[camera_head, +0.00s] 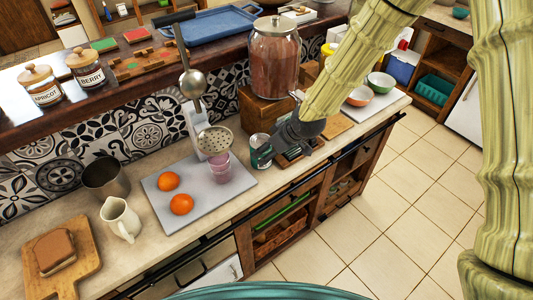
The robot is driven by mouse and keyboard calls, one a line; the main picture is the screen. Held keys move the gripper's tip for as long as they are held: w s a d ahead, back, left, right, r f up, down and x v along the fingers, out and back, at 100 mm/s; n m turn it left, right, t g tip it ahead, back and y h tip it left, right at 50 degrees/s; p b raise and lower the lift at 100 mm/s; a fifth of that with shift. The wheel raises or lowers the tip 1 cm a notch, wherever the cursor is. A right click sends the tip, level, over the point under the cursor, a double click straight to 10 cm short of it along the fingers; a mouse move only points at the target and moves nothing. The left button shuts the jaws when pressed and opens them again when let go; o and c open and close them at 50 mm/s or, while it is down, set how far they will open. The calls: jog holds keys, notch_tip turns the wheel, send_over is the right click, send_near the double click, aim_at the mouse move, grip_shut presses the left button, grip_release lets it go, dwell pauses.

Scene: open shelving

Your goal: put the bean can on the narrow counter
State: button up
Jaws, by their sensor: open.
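A small can with a pale top and dark label, which looks like the bean can (259,142), stands on the lower counter (327,151), right of the grey board. My gripper (264,155) reaches in from the right with its dark fingers open at the can. The fingers hide part of the can, and I cannot tell whether they touch it. Behind and above the tiled wall runs a long, narrow raised wooden counter (135,92) with jars and trays on it.
A large glass jar (275,55) on a wooden box is close behind the can.

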jog(key=b+v, duration=0.1)
jog(key=v, duration=0.5)
jog(key=shift+r, duration=0.3)
jog(key=shift+s+d, duration=0.1)
jog(key=shift+s, duration=0.05)
